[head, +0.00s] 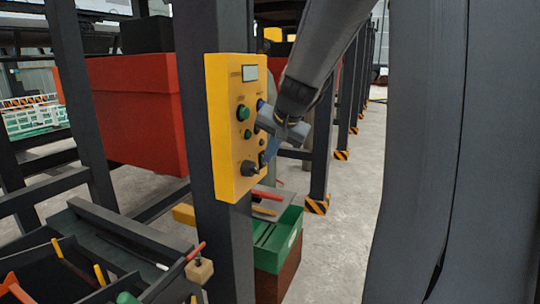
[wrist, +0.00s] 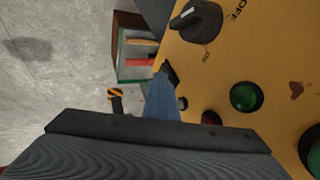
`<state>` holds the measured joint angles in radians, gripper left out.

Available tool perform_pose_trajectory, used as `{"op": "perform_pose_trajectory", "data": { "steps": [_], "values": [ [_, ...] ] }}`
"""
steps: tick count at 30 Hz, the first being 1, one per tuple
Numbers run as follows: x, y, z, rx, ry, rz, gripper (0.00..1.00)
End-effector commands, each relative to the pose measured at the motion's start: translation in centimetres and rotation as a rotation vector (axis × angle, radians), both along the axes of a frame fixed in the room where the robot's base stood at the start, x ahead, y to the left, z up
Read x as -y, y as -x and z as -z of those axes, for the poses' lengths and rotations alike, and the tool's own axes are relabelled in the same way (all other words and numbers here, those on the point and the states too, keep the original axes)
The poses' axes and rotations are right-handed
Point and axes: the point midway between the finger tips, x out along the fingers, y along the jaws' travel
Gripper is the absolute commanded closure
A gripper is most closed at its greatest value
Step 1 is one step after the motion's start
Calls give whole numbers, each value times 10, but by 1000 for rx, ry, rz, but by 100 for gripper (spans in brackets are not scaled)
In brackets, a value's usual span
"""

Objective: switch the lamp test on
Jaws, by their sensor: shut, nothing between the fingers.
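The yellow control panel (head: 226,135) is fixed to a dark post, and it fills the right of the wrist view (wrist: 275,75). A black rotary knob (wrist: 192,22) has the words OFF and ON beside it; it sits low on the panel in the head view (head: 249,168). My gripper (wrist: 163,80) is shut and empty, with its blue fingertips close to a small dark switch (wrist: 170,73) at the panel's edge. I cannot tell whether they touch. A green button (wrist: 245,96) sits to the right. No lamp test label is readable, and my fingers hide part of the panel.
A green tray (head: 280,240) with tools stands below the panel. Dark bins (head: 75,275) with tools are at lower left. A red bin (head: 130,105) hangs behind the post. Bare concrete floor (head: 335,240) lies to the right.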

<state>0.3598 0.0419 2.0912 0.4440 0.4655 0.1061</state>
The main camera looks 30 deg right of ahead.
Motion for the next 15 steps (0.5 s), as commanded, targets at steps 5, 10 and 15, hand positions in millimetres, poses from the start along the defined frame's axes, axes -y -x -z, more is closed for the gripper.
{"op": "perform_pose_trajectory", "data": {
  "steps": [5,10,15],
  "values": [
    [2,1,-1,3,-1,1,100],
    [15,13,-3,3,1,-1,100],
    [21,33,-24,7,3,-7,100]
  ]
}}
